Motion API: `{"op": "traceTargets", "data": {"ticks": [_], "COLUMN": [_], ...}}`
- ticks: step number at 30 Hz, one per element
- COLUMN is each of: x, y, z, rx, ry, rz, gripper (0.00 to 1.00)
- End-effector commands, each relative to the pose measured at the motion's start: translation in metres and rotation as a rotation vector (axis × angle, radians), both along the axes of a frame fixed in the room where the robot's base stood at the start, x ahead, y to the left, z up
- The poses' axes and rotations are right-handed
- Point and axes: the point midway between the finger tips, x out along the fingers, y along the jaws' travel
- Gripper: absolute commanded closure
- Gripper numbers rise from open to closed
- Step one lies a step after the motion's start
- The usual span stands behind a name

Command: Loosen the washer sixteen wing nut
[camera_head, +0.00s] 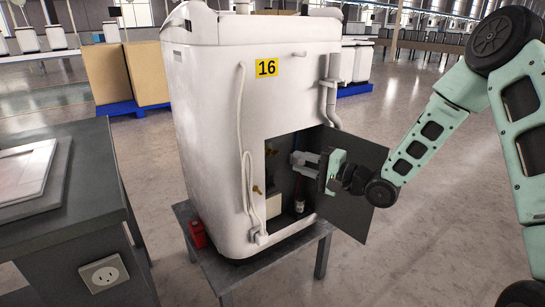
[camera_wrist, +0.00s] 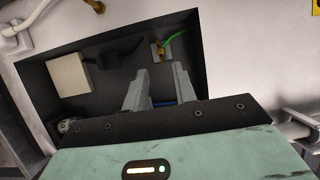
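The white washer (camera_head: 205,120) carries a yellow label 16 and stands on a grey table. Its lower compartment is open, with the dark door (camera_head: 358,185) swung out to the right. A brass wing nut (camera_wrist: 161,53) with a green wire sits on a small plate inside the compartment. It appears as a small brass spot in the head view (camera_head: 271,152). My gripper (camera_wrist: 160,70) reaches into the opening, also seen in the head view (camera_head: 296,159). Its fingers are apart and empty. The wing nut shows between and beyond the fingertips; the exact gap is unclear.
A second brass piece (camera_head: 257,189) is on the outer panel left of the opening. A pale box (camera_wrist: 70,75) is inside the compartment. The open door stands close by my wrist. A red can (camera_head: 197,233) and a grey bench (camera_head: 85,200) are at left.

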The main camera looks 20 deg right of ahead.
Motion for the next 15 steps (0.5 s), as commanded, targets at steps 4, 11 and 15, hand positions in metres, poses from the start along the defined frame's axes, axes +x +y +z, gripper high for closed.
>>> {"op": "traceTargets", "data": {"ticks": [4,11,15], "x": [0.024,0.056,0.067], "y": [0.022,0.049,0.059], "z": [-0.002,-0.001,-0.001], "rx": [0.001,0.001,-0.001], "ry": [-0.002,-0.001,-0.001], "rz": [0.003,0.002,0.001], "gripper": [0.73,0.73,0.73]}}
